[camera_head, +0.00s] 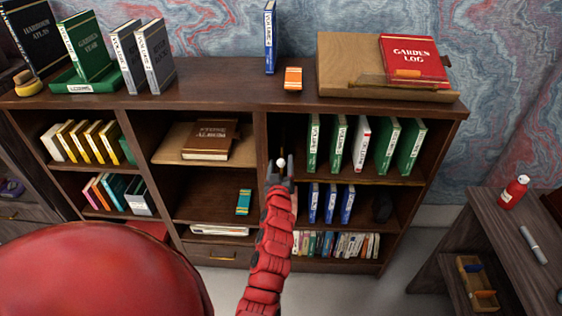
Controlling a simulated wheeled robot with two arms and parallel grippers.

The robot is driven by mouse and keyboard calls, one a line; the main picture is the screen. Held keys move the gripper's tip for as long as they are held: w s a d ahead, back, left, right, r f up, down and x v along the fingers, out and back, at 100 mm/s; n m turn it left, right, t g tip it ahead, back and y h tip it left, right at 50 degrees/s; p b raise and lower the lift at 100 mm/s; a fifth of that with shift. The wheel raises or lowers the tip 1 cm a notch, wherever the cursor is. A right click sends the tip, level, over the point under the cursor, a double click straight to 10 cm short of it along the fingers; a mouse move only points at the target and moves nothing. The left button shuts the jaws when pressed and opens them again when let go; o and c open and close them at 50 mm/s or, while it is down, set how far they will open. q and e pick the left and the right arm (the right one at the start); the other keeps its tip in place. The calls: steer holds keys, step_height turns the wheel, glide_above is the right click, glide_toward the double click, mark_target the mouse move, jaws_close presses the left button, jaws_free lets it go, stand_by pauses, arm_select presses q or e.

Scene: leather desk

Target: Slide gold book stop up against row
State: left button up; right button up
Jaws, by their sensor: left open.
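I cannot make out the gold book stop for certain. A thin gold strip (405,182) shows along the shelf under the right end of the upper right row. That row has several green books (338,140) and a pale book with red (361,144), standing with gaps between some of them. My left gripper (280,172) is open at the left side of this compartment, left of the row and apart from it. A small white ball (281,162) shows between its fingers; I cannot tell what it belongs to. My right gripper is not in view.
Blue volumes (331,203) and a dark object (382,207) stand on the shelf below. On top are a lone blue book (270,38), an orange box (293,79) and a wooden stand (345,72) with a red book (413,60). A side desk (488,238) stands at right.

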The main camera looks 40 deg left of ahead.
arm_select(q)
steer(key=shift+w+a, duration=0.25)
steer(key=shift+w, duration=0.15)
jaws_close()
stand_by(1.3)
